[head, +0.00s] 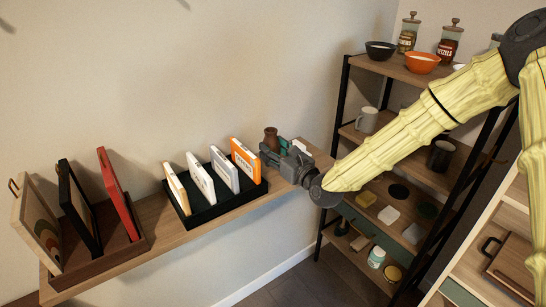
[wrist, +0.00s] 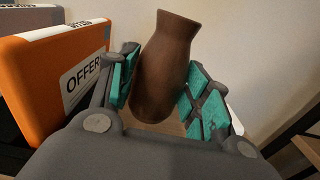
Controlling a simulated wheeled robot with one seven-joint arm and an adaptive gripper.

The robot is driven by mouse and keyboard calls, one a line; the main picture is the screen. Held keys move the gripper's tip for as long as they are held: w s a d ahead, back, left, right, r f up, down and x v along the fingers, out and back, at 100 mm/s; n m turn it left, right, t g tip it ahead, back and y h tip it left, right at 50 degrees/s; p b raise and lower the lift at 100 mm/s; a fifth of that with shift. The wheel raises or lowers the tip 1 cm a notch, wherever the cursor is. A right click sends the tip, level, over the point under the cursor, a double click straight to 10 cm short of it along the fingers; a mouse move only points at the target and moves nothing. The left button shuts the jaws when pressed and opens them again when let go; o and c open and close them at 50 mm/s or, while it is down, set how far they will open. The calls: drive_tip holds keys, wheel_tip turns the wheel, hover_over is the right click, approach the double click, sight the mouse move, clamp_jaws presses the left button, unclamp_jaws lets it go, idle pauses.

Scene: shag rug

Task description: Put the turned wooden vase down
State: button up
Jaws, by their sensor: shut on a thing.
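The turned wooden vase (wrist: 164,70) is brown with a narrow neck and flared rim. In the wrist view it stands between the teal pads of my gripper (wrist: 165,95), which is shut on it, and it tilts slightly to the right there. In the head view the vase (head: 271,139) shows above my gripper (head: 275,150), at the right end of the wooden wall shelf (head: 190,220). Its lower part is hidden by the gripper, so I cannot tell whether its base touches the shelf.
A black tray (head: 215,211) with several upright boxes, one an orange box (head: 244,161), stands just left of my gripper. A wooden rack (head: 128,251) with upright boards is farther left. A black-framed shelf unit (head: 340,110) with bowls, jars and mugs stands right.

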drive_tip(key=shift+w+a, duration=0.15)
drive_tip(key=shift+w, duration=0.15)
drive_tip(key=shift+w+a+f, duration=0.1)
drive_tip(key=shift+f, duration=0.2)
drive_tip(key=shift+f+p, duration=0.5)
drive_tip(key=shift+f, duration=0.95)
drive_tip(key=shift+f, duration=0.15)
drive_tip(key=o, duration=1.1)
drive_tip(key=shift+b+v, duration=1)
drive_tip(key=shift+v, duration=5.05)
